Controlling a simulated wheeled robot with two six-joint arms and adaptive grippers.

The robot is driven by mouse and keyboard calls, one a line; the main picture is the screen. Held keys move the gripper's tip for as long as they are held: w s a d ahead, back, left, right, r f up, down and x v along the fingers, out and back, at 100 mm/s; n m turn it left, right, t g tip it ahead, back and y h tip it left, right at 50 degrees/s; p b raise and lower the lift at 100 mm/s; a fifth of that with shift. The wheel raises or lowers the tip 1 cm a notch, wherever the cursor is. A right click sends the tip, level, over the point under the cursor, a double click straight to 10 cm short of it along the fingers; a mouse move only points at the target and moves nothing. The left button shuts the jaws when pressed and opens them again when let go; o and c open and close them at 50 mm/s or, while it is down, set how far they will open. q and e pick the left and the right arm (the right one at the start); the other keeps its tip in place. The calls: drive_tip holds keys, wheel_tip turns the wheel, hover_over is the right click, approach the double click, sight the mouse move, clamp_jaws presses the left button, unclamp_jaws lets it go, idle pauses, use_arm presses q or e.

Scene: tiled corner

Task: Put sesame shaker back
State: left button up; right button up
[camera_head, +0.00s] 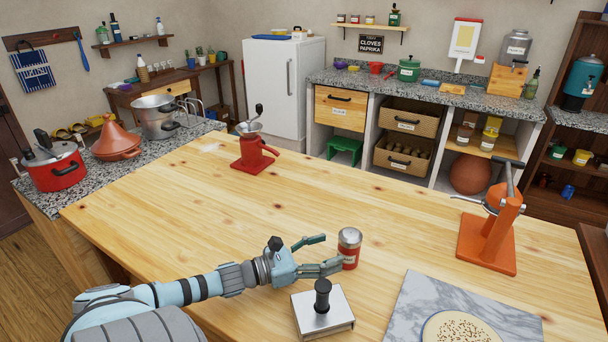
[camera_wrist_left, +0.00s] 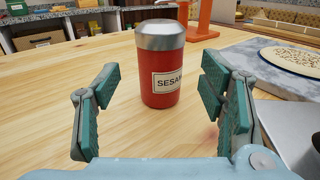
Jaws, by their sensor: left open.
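The sesame shaker (camera_head: 349,249) is a red can with a silver lid, upright on the wooden table. My right gripper is not in view.
A metal press with a black knob (camera_head: 323,313) stands just below my gripper. A marble slab (camera_head: 420,290) with seeded dough (camera_head: 462,329) lies to the right. An orange juicer (camera_head: 490,235) and a red grinder (camera_head: 253,155) stand farther back. The table's middle is clear.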

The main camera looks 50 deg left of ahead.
use_arm(q)
drive_tip(key=v, duration=0.1)
drive_tip(key=p+v, duration=0.1)
drive_tip(key=v, duration=0.1)
drive_tip(key=p+v, duration=0.1)
drive_tip(key=v, duration=0.1)
drive_tip(key=shift+s+a+r, duration=0.1)
drive_tip(key=shift+s+r, duration=0.15)
drive_tip(key=shift+r, duration=0.05)
drive_tip(key=shift+s, duration=0.25)
drive_tip(key=shift+f, duration=0.15)
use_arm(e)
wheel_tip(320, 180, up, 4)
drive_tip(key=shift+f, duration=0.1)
